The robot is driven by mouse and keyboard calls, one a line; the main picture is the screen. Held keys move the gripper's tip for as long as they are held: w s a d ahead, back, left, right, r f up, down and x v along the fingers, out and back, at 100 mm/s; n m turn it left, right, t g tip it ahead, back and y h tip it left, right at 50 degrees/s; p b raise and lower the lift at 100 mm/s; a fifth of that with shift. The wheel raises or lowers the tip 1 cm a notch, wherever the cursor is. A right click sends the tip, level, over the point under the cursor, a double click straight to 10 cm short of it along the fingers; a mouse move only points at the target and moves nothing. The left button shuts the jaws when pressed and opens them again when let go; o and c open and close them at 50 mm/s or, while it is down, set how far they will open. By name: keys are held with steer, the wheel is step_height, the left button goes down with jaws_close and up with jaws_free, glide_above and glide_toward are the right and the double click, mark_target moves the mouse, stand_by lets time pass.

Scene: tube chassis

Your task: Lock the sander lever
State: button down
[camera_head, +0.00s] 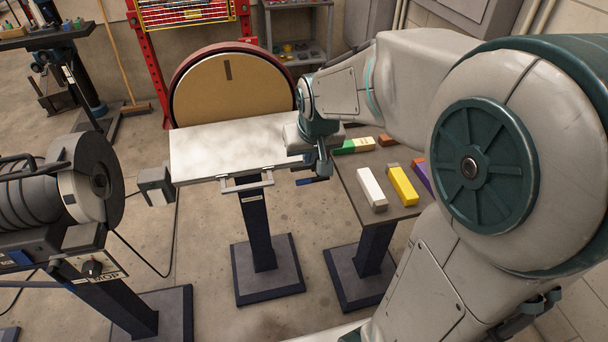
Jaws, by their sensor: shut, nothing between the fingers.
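The disc sander (228,88) stands in the middle, with a round tan disc in a dark red guard and a pale flat table (225,150) in front of it. A grey bar (247,184) runs along the table's front edge. A small dark blue lever-like piece (306,182) shows below the table's right front corner. My gripper (323,174) points down at that corner, close to this piece, and is shut and empty. I cannot tell whether it touches the piece. My wrist hides part of the table's right end.
A side table (408,212) at the right holds a white block (371,188), a yellow block (403,185) and other coloured blocks. A grey grinding machine (95,185) stands at the left. Pedestal bases stand on the floor. A red rack (148,65) and a shelf are behind.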

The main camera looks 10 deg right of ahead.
mark_target(302, 182)
steer(key=x, duration=1.1)
steer(key=shift+w+f, duration=0.1)
steer(key=shift+f, duration=0.25)
steer(key=shift+w+f, duration=0.1)
steer(key=shift+f, duration=0.15)
steer(key=shift+a+f+b, duration=0.2)
steer(key=shift+f+b, duration=0.25)
steer(key=shift+b, duration=0.25)
steer(key=shift+r, duration=0.1)
steer(key=shift+a+r+p, duration=0.1)
steer(key=shift+r+p, duration=0.4)
steer(key=a+p+v, duration=0.1)
steer(key=p+v, duration=0.1)
steer(key=v, duration=1.1)
steer(key=shift+a, duration=0.25)
steer(key=shift+d, duration=0.1)
